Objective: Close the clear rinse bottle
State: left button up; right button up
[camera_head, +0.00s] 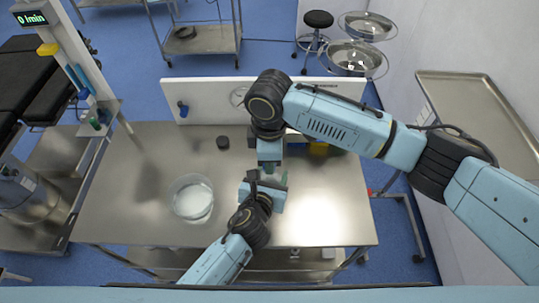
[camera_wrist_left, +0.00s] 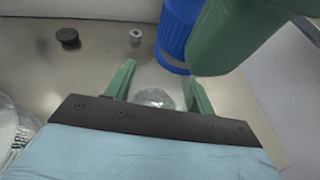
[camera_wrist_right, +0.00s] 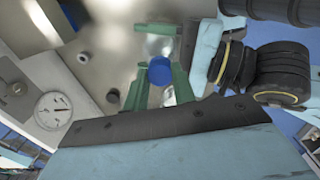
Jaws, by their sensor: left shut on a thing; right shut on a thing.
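The clear bottle (camera_wrist_left: 153,98) is between the green fingers of my left gripper (camera_wrist_left: 160,82), which is shut on it. Its clear body also shows in the right wrist view (camera_wrist_right: 155,42). A ribbed blue cap (camera_wrist_left: 176,36) is held by my right gripper (camera_wrist_right: 158,78), which is shut on it; the cap also shows in the right wrist view (camera_wrist_right: 160,70). The cap is close to the bottle; I cannot tell whether they touch. In the head view my right gripper (camera_head: 271,164) is just beyond my left gripper (camera_head: 270,184), and both hide the bottle and cap.
A glass jar (camera_head: 192,199) stands on the steel table (camera_head: 130,190), left of my grippers. A black disc (camera_head: 223,142) and a small white ring (camera_wrist_left: 135,35) lie on the table. A white board with a gauge (camera_head: 238,97) stands at the back. The table's left side is mostly clear.

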jog(key=m, duration=0.3)
jog(key=shift+f+m, duration=0.1)
jog(key=shift+m, duration=0.2)
jog(key=m, duration=0.4)
jog(key=shift+a, duration=0.1)
jog(key=m, duration=0.4)
jog(key=shift+s+m, duration=0.1)
jog(key=shift+m, duration=0.2)
jog(key=m, duration=0.4)
jog(key=shift+m, duration=0.4)
jog(key=m, duration=0.4)
jog(key=shift+m, duration=0.4)
jog(key=m, duration=0.5)
jog(key=shift+a, duration=0.1)
jog(key=m, duration=0.9)
